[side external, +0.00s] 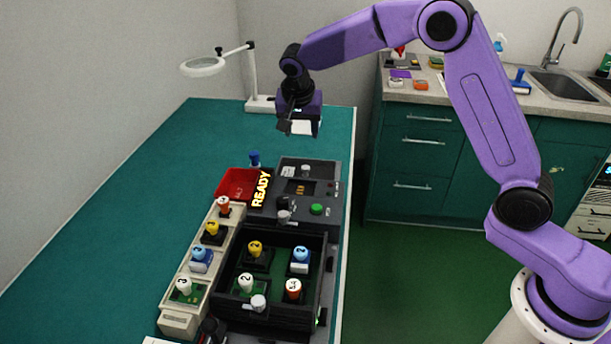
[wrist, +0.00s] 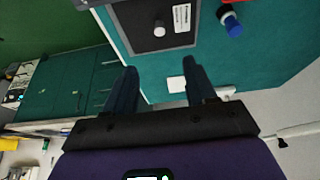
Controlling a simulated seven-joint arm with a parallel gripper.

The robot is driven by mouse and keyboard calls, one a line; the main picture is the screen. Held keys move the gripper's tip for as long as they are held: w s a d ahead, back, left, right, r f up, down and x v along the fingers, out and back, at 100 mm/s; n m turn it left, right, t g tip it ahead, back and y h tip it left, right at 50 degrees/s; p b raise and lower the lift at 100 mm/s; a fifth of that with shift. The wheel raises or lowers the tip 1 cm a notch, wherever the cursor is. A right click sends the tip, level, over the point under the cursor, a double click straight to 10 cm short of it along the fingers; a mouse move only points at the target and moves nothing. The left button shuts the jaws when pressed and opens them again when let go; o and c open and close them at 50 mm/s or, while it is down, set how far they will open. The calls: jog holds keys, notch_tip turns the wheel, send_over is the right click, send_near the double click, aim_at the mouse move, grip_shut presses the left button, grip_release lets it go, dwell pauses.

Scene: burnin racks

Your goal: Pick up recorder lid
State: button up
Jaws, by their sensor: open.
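The likely recorder lid (side external: 317,166) is a flat dark grey plate with a small grey knob and a white label, at the far end of the row of equipment in the side external view. It also shows at the top of the wrist view (wrist: 140,18), with its knob and label clear. My gripper (side external: 300,129) is open and empty, raised above the table beyond the lid. In the wrist view, the two fingers of my gripper (wrist: 158,67) are spread apart, with the lid ahead of them and not between them.
A red bin (side external: 232,186) and a blue-topped peg (side external: 254,158) stand left of the lid. A READY sign (side external: 261,189) and a control panel with a green button (side external: 316,209) are close by. Racks with coloured pegs lie nearer. A magnifier lamp (side external: 204,67) stands behind.

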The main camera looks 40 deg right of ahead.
aim_at(305, 167)
jog(key=x, duration=1.6)
jog(key=shift+d+f, duration=0.1)
jog(key=shift+f, duration=0.2)
jog(key=shift+c, duration=0.4)
grip_shut()
